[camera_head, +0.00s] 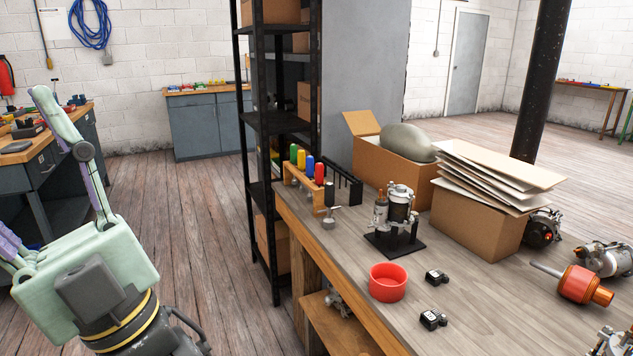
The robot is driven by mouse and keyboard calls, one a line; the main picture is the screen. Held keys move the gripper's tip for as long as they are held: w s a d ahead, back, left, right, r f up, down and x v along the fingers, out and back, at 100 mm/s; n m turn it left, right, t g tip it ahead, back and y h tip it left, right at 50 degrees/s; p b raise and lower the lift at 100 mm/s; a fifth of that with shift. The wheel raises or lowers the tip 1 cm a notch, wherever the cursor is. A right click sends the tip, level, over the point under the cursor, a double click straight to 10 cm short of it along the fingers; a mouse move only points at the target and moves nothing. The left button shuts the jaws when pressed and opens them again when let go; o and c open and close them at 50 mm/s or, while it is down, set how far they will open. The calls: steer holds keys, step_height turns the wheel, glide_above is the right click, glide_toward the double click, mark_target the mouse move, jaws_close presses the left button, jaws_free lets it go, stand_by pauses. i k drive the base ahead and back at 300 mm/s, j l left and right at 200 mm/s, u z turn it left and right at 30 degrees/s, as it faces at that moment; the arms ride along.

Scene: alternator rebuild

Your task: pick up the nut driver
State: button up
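A small wooden rack (305,190) stands at the far left corner of the workbench. Several upright handles stand in it in a row: green (293,153), yellow (301,159), blue (310,164) and red (320,172). They look like driver handles. Their tips are hidden by the rack, so I cannot tell which one is the nut driver. Parts of my own pale green arm show at the lower left, well apart from the rack.
On the workbench (450,290) are a black rack (343,188), an alternator on a stand (397,215), a red bowl (388,283), two small black parts and cardboard boxes (480,222). Tall black shelving (262,150) stands behind the rack's left side. Floor (210,220) between my arm and the shelving is clear.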

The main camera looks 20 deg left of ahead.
mark_target(319, 167)
steer(key=u, duration=0.65)
steer(key=i+j+z, duration=0.15)
steer(key=z, duration=0.2)
steer(key=i+j+z, duration=0.15)
steer(key=z, duration=0.2)
steer(key=j+z, duration=0.35)
steer(key=i+j+z, duration=0.1)
steer(key=j, duration=0.3)
steer(key=i+j+z, duration=0.1)
steer(key=j, duration=0.3)
steer(key=i+j+z, duration=0.1)
steer(key=j, duration=0.3)
steer(key=i+j, duration=0.1)
steer(key=j, duration=0.2)
steer(key=i+j, duration=0.1)
steer(key=j, duration=0.25)
steer(key=i+j, duration=0.1)
steer(key=j, duration=0.2)
steer(key=i, duration=0.4)
